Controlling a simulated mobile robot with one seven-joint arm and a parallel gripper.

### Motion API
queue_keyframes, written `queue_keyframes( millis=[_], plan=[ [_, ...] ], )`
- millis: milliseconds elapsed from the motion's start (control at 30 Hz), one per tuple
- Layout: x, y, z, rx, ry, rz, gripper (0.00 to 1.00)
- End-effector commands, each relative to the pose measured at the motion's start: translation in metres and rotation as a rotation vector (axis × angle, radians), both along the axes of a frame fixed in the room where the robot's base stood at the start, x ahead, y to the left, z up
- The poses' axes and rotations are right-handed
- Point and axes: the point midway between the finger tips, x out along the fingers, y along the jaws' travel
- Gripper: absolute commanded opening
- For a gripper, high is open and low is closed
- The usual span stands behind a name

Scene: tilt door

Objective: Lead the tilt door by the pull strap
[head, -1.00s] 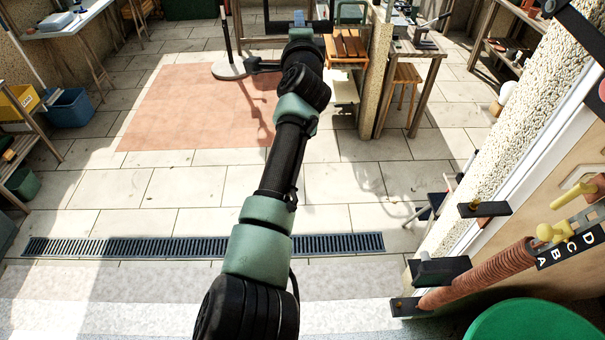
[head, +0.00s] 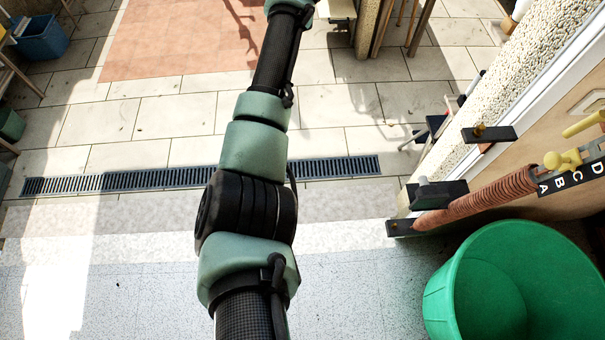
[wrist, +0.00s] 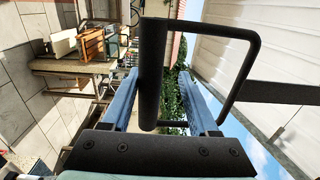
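The pull strap shows in the wrist view as a dark band (wrist: 285,93) joined to a black looped handle with a thick round grip (wrist: 152,75). My gripper (wrist: 158,88) has two blue fingers, one on each side of the grip. A gap shows between the grip and the right finger, so the fingers stand apart around it; contact with the left finger is unclear. A white ribbed panel, seemingly the tilt door (wrist: 270,35), fills the right of this turned view. In the head view my arm reaches out past the top edge, so gripper and strap are hidden there.
At the head view's right, a coiled spring (head: 475,199) with an A-D plate is by the wall, above a green tub (head: 515,285). A drain grate (head: 200,175) crosses the floor. Paving ahead is clear; a blue bin (head: 40,38) stands far left.

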Motion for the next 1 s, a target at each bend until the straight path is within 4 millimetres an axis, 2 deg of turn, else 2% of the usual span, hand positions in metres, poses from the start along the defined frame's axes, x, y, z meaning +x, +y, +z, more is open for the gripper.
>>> queue_keyframes(
  millis=[33, 233, 267, 567, 1000],
  plan=[
    [0.0, 0.0, 0.005, 0.001, -0.008, -0.001, 0.62],
    [0.0, 0.0, 0.001, 0.001, -0.001, 0.0, 0.98],
    [0.0, 0.0, 0.0, 0.001, 0.0, 0.0, 1.0],
    [0.0, 0.0, -0.002, 0.002, 0.004, 0.0, 1.0],
    [0.0, 0.0, 0.011, 0.002, 0.006, 0.001, 1.0]
  ],
)
